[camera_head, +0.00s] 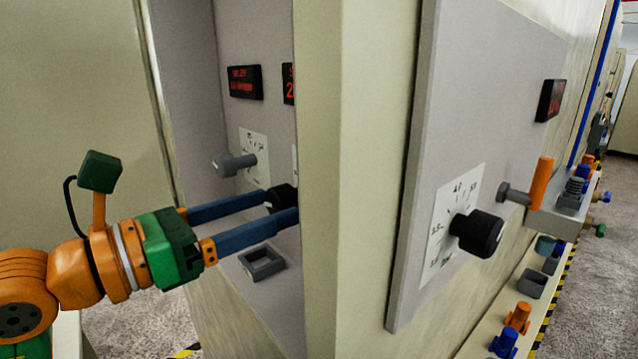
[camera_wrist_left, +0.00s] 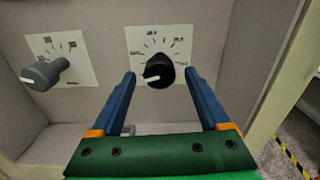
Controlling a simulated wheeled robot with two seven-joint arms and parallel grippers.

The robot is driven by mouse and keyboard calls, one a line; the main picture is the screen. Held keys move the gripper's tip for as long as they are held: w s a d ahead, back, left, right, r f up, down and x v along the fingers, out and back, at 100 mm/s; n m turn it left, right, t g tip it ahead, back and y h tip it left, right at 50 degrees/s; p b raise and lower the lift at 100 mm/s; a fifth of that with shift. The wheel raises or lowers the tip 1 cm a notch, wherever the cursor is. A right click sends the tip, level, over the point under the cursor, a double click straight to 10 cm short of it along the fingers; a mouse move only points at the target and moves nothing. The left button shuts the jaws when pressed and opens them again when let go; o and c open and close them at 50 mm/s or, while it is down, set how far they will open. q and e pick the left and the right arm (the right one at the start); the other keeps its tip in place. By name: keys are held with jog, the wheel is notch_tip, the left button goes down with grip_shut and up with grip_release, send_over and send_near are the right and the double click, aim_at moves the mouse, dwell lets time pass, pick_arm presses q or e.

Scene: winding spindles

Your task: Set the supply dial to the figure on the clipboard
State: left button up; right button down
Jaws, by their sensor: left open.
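My left gripper (camera_head: 282,206) is open, its two blue fingers reaching into a grey recessed panel. A black dial (camera_head: 280,196) on that panel lies at the fingertips, partly hidden by a finger and the cream post. In the left wrist view, the black dial (camera_wrist_left: 158,71) sits between the open fingers, with a gap on each side. Its white mark points to the lower left of its white scale card (camera_wrist_left: 140,40), whose figures are too small to read surely. A grey knob (camera_head: 232,163) with its own card is to its left. I see no clipboard. My right gripper is out of view.
A cream post (camera_head: 345,180) stands just right of the fingers. Beyond it, another panel carries a large black knob (camera_head: 477,233). Red-lit displays (camera_head: 245,82) hang above the grey knob. A small grey open holder (camera_head: 262,262) is below the fingers.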

aim_at(272, 204)
pick_arm(q)
jog(key=shift+w+d+r+p, duration=0.3)
jog(key=shift+r+p, duration=0.25)
jog(key=shift+p, duration=0.25)
jog(key=shift+w+d+f, duration=0.2)
jog(key=shift+w+d, duration=0.25)
jog(key=shift+d, duration=0.15)
jog(key=shift+w+d+f, duration=0.2)
jog(key=shift+w+d, duration=0.2)
jog(key=shift+d, duration=0.15)
jog(key=shift+w+d, duration=0.1)
jog(key=shift+d, duration=0.05)
jog(key=shift+a, duration=0.2)
jog(key=c, duration=0.5)
jog(key=shift+s, duration=0.2)
jog(key=c, duration=0.7)
grip_shut()
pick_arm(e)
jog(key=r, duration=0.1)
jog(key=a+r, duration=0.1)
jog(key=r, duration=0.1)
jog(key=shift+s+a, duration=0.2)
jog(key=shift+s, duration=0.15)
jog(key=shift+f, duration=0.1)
